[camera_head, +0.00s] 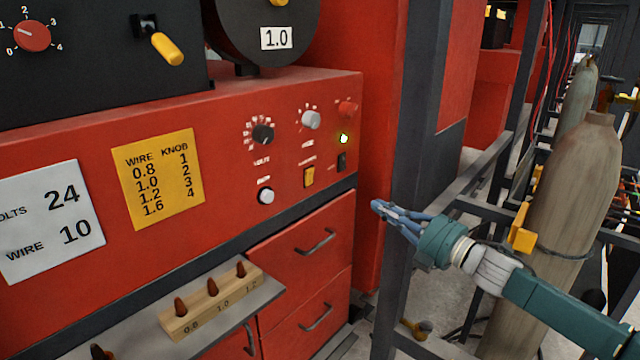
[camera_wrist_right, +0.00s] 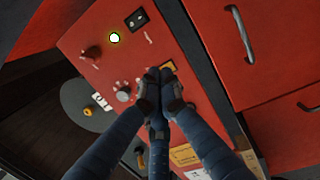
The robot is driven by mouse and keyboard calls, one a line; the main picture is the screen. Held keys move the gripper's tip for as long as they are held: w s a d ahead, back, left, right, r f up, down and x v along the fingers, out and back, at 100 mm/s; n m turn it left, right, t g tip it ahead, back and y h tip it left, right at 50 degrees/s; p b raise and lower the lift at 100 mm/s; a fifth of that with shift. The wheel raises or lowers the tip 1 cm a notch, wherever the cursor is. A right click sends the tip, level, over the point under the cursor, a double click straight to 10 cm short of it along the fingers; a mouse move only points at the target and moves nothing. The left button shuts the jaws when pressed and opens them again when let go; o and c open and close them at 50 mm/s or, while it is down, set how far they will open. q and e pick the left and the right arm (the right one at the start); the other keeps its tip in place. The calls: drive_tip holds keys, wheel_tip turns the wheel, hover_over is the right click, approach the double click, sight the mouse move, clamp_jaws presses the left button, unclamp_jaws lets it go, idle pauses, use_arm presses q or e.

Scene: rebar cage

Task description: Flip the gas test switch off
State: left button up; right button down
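The red machine's front panel (camera_head: 225,150) carries two small switches. One is a yellow rocker switch (camera_head: 308,178). The other is a black switch (camera_head: 341,161) below a lit green lamp (camera_head: 344,139). Their labels are too small to read, so I cannot tell which is the gas test switch. My right gripper (camera_head: 378,206) is to the right of the panel, apart from it, with its fingers together and empty. In the right wrist view the gripper (camera_wrist_right: 160,73) points at the panel. My left gripper is out of view.
Red drawers (camera_head: 315,240) with handles lie below the panel. A dark upright post (camera_head: 415,130) stands just behind my right gripper. Gas cylinders (camera_head: 575,190) and metal rails are at right. A shelf (camera_head: 265,297) holds a wooden block (camera_head: 215,308) with pegs.

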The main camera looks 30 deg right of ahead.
drive_tip(key=a+r+n+y, duration=0.1)
drive_tip(key=a, duration=0.1)
drive_tip(key=a+r+n+y, duration=0.1)
drive_tip(key=a+r, duration=0.1)
drive_tip(key=shift+w+a+r, duration=0.15)
drive_tip(key=shift+a+r, duration=0.05)
drive_tip(key=shift+r, duration=0.1)
approach(311, 170)
drive_tip(key=p+x, duration=0.2)
drive_tip(key=x, duration=0.4)
drive_tip(key=shift+d+r, duration=0.1)
drive_tip(key=shift+w+p, duration=0.4)
drive_tip(key=shift+w, duration=0.1)
idle(0.4)
